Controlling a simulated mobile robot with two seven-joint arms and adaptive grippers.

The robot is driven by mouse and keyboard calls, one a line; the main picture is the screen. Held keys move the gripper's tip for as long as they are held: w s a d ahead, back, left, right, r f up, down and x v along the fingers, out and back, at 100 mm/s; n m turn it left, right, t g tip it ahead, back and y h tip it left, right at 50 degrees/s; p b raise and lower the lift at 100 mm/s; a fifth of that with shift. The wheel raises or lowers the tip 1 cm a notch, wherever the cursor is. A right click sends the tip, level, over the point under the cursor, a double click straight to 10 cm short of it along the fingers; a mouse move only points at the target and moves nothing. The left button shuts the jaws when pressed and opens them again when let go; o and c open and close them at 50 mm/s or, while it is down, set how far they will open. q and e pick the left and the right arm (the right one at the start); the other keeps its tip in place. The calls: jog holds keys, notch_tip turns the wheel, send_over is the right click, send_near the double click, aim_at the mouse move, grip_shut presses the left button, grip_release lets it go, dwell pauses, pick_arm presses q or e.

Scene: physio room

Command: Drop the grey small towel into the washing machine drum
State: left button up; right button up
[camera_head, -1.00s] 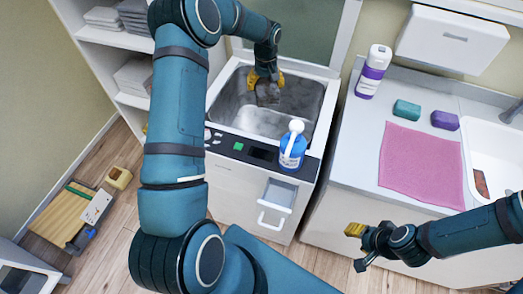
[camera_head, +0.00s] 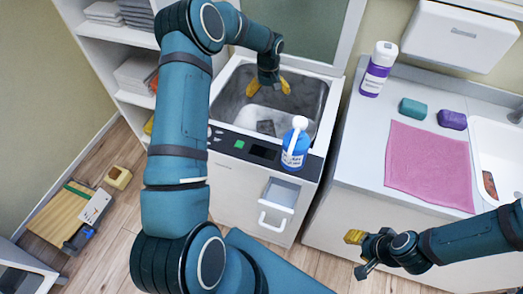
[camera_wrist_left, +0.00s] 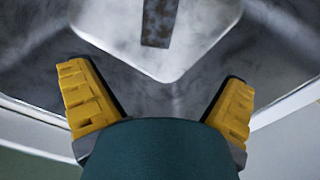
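The grey small towel (camera_head: 266,127) lies on the floor of the washing machine drum (camera_head: 232,100), near its front wall. In the left wrist view it is a dark grey strip (camera_wrist_left: 159,22) at the top, apart from the fingers. My left gripper (camera_head: 268,88) is above the drum opening, behind and over the towel. Its yellow fingers are spread and empty, as the left wrist view also shows (camera_wrist_left: 158,105). My right gripper (camera_head: 357,253) hangs in front of the counter at the lower right, fingers apart, with nothing seen between them.
The counter holds a pink cloth (camera_head: 428,165), a purple-labelled bottle (camera_head: 377,70), and teal (camera_head: 412,109) and purple (camera_head: 452,119) blocks. Shelves with folded towels (camera_head: 135,73) stand left.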

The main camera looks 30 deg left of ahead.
pick_arm(q)
jog(key=shift+r, duration=0.15)
notch_tip(320, 180, up, 12)
dwell(0.5)
dwell(0.3)
